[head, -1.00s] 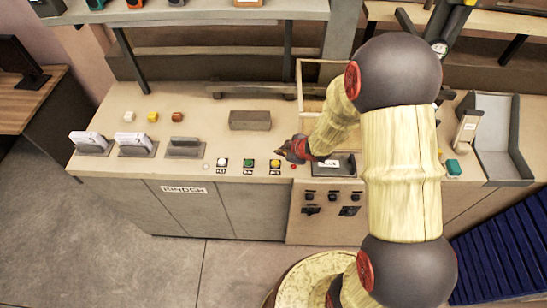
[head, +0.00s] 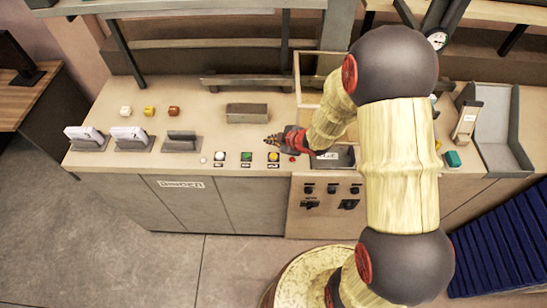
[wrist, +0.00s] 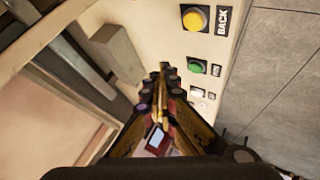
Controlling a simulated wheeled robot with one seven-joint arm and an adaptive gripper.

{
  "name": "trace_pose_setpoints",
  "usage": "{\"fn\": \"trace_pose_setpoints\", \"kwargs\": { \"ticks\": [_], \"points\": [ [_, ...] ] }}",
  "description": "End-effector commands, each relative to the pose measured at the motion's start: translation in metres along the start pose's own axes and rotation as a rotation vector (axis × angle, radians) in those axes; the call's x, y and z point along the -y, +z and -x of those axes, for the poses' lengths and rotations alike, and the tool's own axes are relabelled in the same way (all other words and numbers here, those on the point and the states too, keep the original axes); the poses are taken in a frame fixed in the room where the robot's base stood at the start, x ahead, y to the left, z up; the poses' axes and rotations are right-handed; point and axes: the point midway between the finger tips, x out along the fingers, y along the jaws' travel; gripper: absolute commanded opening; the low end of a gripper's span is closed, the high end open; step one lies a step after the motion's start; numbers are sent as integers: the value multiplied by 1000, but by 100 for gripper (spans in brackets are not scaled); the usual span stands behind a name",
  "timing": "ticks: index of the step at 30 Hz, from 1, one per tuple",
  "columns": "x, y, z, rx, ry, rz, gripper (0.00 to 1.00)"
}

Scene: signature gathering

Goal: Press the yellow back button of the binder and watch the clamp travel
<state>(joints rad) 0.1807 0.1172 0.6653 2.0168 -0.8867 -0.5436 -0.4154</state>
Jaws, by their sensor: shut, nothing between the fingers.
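The yellow button (head: 273,156) is on the front part of the counter, at the right end of a row with a green button (head: 246,156) and a white button (head: 219,155). In the wrist view the yellow button (wrist: 195,19) is at the top, beside a black "BACK" label (wrist: 222,19). My gripper (head: 269,140) is shut and empty, with its tip just behind the yellow button in the head view. In the wrist view my gripper (wrist: 163,72) points at bare counter, apart from the buttons. I cannot tell which part is the clamp.
A grey block (head: 247,113) stands on the counter behind the buttons; the wrist view shows it left of my fingers (wrist: 118,52). Grey stands (head: 181,142) are at the left, two holding white booklets. A small red button (head: 292,155) is right of the yellow one.

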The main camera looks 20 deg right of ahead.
Motion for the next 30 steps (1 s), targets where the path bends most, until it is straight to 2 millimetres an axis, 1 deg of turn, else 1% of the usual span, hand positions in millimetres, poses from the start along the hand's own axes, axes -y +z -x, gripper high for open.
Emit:
{"fn": "trace_pose_setpoints", "kwargs": {
  "ticks": [1,9,15,19,30],
  "points": [
    [6,6,-7,0,-1,0,0],
    [24,24,-33,1,-1,-2,0],
    [34,34,-46,1,-1,-1,0],
    [36,36,-49,1,0,-1,0],
    [35,35,-48,0,0,-1,0]
  ]
}}
